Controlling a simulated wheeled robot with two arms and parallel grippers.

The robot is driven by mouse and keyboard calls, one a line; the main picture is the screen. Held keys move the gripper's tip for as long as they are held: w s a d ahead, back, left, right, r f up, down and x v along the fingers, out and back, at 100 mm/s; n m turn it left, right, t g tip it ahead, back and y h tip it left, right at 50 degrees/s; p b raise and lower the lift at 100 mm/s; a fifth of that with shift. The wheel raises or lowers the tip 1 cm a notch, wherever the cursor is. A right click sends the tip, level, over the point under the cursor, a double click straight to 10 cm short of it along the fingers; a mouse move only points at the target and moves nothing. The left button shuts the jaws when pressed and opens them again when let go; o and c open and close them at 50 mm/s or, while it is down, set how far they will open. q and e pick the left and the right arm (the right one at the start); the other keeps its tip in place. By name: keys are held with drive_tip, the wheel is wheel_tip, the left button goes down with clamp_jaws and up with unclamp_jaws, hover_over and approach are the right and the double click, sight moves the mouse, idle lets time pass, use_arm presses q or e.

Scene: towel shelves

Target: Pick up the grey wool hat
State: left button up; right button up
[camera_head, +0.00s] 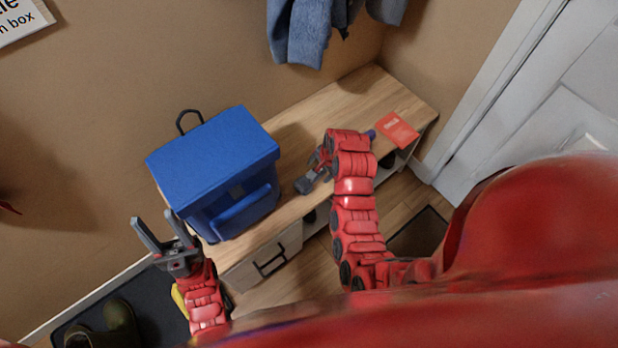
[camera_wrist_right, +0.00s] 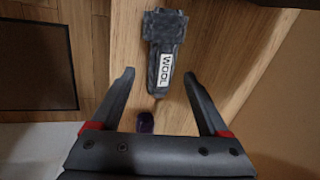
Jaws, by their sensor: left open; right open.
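The grey wool hat (camera_wrist_right: 165,45) lies on the wooden bench in the right wrist view, with a white "WOOL" label facing up. It lies ahead of my open right gripper (camera_wrist_right: 158,80), roughly in line with the gap between the fingers, and nothing is held. In the head view the small grey shape (camera_head: 305,184) by my right gripper (camera_head: 321,163) looks like the hat, partly hidden by the arm. My left gripper (camera_head: 159,226) is open and empty, left of the blue box.
A lidded blue box (camera_head: 213,152) stands on the bench (camera_head: 364,88). A red card (camera_head: 398,130) lies at the bench's right end. A small dark purple item (camera_wrist_right: 146,122) lies between my right fingers. Blue clothing (camera_head: 303,32) hangs above. Boots (camera_head: 121,326) stand on a mat.

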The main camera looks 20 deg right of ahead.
drive_tip(key=x, duration=0.4)
drive_tip(key=shift+w+d+f, duration=0.15)
drive_tip(key=shift+w+f, duration=0.05)
clamp_jaws()
